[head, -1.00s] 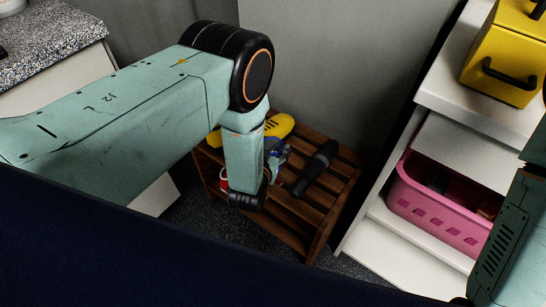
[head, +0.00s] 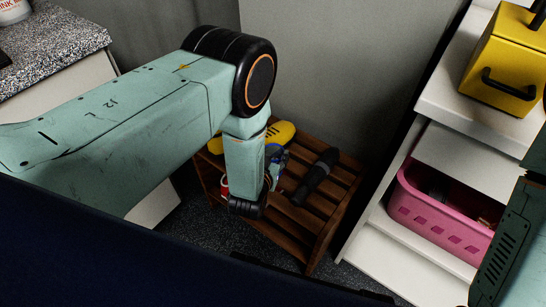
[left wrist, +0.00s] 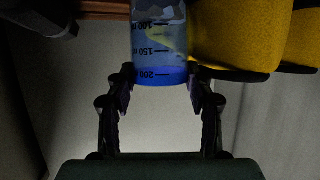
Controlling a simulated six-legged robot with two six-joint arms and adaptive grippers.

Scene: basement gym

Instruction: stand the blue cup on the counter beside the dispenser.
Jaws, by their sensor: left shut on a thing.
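The blue cup (left wrist: 160,42) is see-through, blue-tinted, with dark scale marks and a strong blue band at its lower end in the left wrist view. My left gripper (left wrist: 160,82) has its fingers on both sides of that band and is shut on it. In the head view the cup (head: 277,160) shows only in part behind my left forearm, over the wooden rack. The speckled counter (head: 55,35) is at the upper left. A white container (head: 14,12) with red lettering stands on it, cut by the frame; I cannot tell if it is the dispenser. My right gripper is out of view.
The slatted rack (head: 330,207) holds a dark cylindrical thing (head: 316,177) and yellow items (head: 282,132). A red-and-white thing (head: 224,187) is partly hidden by my arm. At right are white shelves with a pink basket (head: 438,218) and a yellow box (head: 505,62).

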